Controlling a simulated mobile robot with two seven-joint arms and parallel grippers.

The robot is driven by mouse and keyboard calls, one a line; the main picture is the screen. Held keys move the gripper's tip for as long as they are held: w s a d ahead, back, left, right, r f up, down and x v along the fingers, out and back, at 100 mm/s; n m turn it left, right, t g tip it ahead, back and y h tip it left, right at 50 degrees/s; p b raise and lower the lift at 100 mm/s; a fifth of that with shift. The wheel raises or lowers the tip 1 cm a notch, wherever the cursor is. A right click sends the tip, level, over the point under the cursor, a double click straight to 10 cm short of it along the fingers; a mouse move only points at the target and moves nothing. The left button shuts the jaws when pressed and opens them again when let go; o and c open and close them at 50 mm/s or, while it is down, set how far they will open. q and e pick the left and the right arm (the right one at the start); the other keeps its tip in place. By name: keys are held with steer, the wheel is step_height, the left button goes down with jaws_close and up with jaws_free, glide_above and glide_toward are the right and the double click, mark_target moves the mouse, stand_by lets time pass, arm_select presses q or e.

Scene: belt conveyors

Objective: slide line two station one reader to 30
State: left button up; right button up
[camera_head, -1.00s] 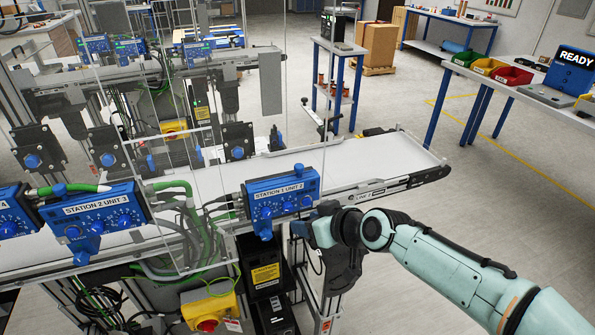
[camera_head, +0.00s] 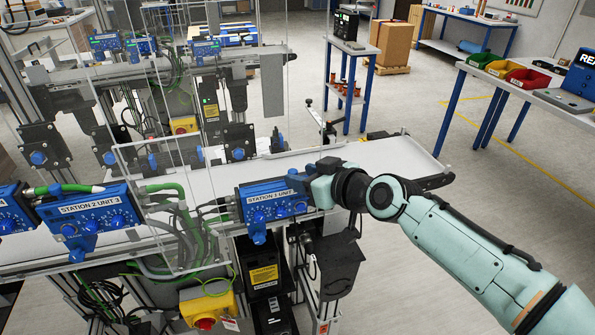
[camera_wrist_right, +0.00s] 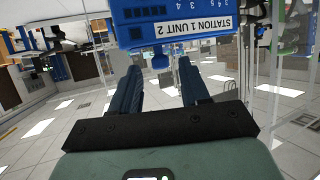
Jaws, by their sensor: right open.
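A blue box with knobs, labelled STATION 1 (camera_head: 258,209), hangs on the near edge of the front conveyor in the head view. In the right wrist view its label reads STATION 1 UNIT 2 (camera_wrist_right: 180,14), upside down, at the top. My right gripper (camera_head: 303,181) is at the right end of this box in the head view. In the wrist view its two blue fingers (camera_wrist_right: 160,86) are apart, with a blue knob between and beyond them. Nothing is seen between the fingertips in contact. My left gripper is not in view.
A STATION 2 UNIT 3 box (camera_head: 91,219) is to the left on the same conveyor (camera_head: 370,155). Clear panels and green hoses stand between the boxes. A yellow switch box (camera_head: 207,303) hangs below. A bench (camera_head: 500,70) with coloured bins stands at the right.

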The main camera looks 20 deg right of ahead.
steer(key=shift+x, duration=1.45)
jaws_close()
steer(key=shift+r+p, duration=0.5)
steer(key=shift+r, duration=0.4)
jaws_free()
steer(key=shift+f, duration=0.1)
